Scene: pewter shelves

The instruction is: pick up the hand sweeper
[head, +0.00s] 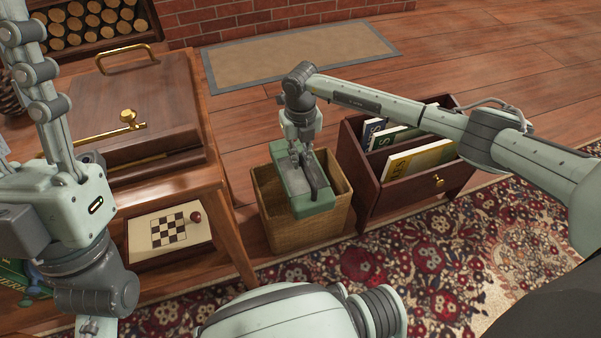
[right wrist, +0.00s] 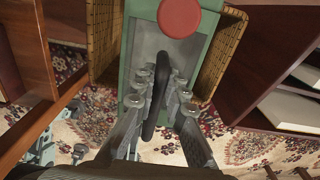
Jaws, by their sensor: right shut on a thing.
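The hand sweeper (head: 297,184) is a green box with a grey top panel and a dark handle. It is at the mouth of the wicker basket (head: 301,233), overlapping the near rim. I cannot tell whether it rests on anything inside. In the right wrist view the sweeper (right wrist: 143,50) shows a red disc and a black handle, with basket walls (right wrist: 103,42) on both sides. My right gripper (head: 308,160) reaches down from above and is shut on the sweeper's handle, which lies between its fingers (right wrist: 156,98). My left gripper (head: 90,326) is at the lower left, cut off by the frame.
A wooden side table (head: 203,200) with a lidded box (head: 150,95) and a small checkerboard (head: 168,230) stands left of the basket. A dark red holder (head: 425,187) with books (head: 415,160) is close on the right.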

